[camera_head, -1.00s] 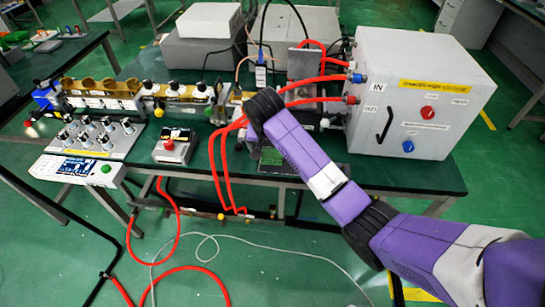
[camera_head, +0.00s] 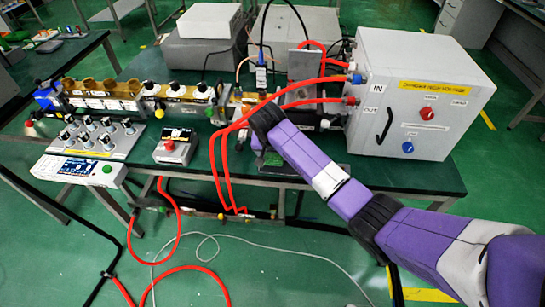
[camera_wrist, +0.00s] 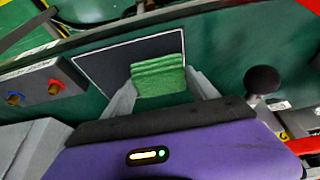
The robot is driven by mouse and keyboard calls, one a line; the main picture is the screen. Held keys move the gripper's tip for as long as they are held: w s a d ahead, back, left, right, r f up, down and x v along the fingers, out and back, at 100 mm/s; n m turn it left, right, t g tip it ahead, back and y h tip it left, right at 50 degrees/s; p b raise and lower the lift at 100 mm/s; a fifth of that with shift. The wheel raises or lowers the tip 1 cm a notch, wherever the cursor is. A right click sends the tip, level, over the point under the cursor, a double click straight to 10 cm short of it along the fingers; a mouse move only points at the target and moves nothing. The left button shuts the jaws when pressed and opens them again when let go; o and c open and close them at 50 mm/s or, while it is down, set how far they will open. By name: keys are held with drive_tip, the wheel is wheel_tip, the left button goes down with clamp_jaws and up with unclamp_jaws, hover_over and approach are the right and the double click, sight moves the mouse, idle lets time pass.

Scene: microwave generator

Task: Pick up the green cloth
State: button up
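The green cloth (camera_wrist: 158,74) is a small, folded or ridged piece in the middle of the wrist view. It lies at a dark, white-edged mat (camera_wrist: 105,62). My gripper (camera_wrist: 160,84) is open, with one grey finger at each side of the cloth. The cloth's near edge is between the fingers, and I cannot tell whether they touch it. In the head view my arm hides the gripper and most of the cloth, above the bench's front part.
Right of the arm stands a large grey box (camera_head: 440,88) with knobs and a handle. Red hoses (camera_head: 224,165) run from it beside my arm. A small device with a red knob (camera_head: 173,148) stands to the left. A round black knob (camera_wrist: 262,80) rises right of my gripper.

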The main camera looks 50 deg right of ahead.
sight(272, 155)
drive_tip(key=c, duration=0.4)
wheel_tip(272, 155, up, 20)
idle(0.4)
